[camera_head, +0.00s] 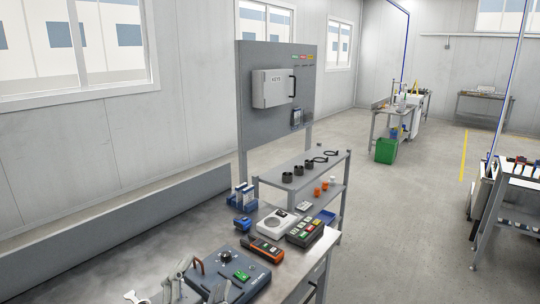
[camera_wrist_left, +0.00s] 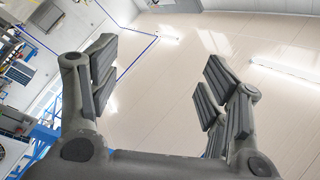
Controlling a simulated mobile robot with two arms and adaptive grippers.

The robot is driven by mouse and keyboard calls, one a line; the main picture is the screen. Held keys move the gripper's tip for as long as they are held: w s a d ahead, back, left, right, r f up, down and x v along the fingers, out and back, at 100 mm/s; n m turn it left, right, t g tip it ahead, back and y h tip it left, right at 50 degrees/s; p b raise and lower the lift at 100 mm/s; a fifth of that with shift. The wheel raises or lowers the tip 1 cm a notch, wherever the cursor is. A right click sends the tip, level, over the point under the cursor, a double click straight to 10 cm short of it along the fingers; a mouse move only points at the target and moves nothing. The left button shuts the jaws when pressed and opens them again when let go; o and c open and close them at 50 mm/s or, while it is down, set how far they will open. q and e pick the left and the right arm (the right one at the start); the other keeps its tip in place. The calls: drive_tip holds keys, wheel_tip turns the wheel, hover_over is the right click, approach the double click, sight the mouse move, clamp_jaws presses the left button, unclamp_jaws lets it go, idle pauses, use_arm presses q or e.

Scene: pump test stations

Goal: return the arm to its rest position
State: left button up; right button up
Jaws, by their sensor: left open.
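My left gripper (camera_head: 172,284) shows at the bottom edge of the head view, in front of the near workbench (camera_head: 130,257). In the left wrist view its two grey fingers with ridged pads stand wide apart, and the space between them (camera_wrist_left: 157,75) is empty. Beyond the fingers that view shows pale ceiling panels and a blue line, so the wrist camera looks upward. My right gripper shows in neither view.
Close by on the bench are a blue-grey test unit (camera_head: 228,272), an orange handheld meter (camera_head: 263,249), a white device (camera_head: 278,223) and a button box (camera_head: 305,231). A key-cabinet panel (camera_head: 274,125) stands behind. Open floor (camera_head: 400,220) lies to the right.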

use_arm(q)
drive_tip(key=s+a+f+n+g+y, duration=0.3)
drive_tip(key=a+f+n+g, duration=0.2)
drive_tip(key=f, duration=0.6)
drive_tip(key=s+a+f+n+g, duration=0.2)
drive_tip(key=s+f+n+g, duration=0.2)
drive_tip(key=s+f+g, duration=1.2)
drive_tip(key=s+f+t, duration=0.2)
drive_tip(key=s+f, duration=0.2)
drive_tip(key=f, duration=1)
drive_tip(key=s+f+t, duration=0.1)
drive_tip(key=s+f, duration=0.3)
drive_tip(key=f, duration=1.1)
drive_tip(key=s+a+f+g, duration=0.1)
drive_tip(key=s+a+f, duration=0.2)
drive_tip(key=s+f, duration=1.1)
drive_tip(key=shift+s+a, duration=0.2)
drive_tip(key=shift+s, duration=0.6)
drive_tip(key=shift+f, duration=0.1)
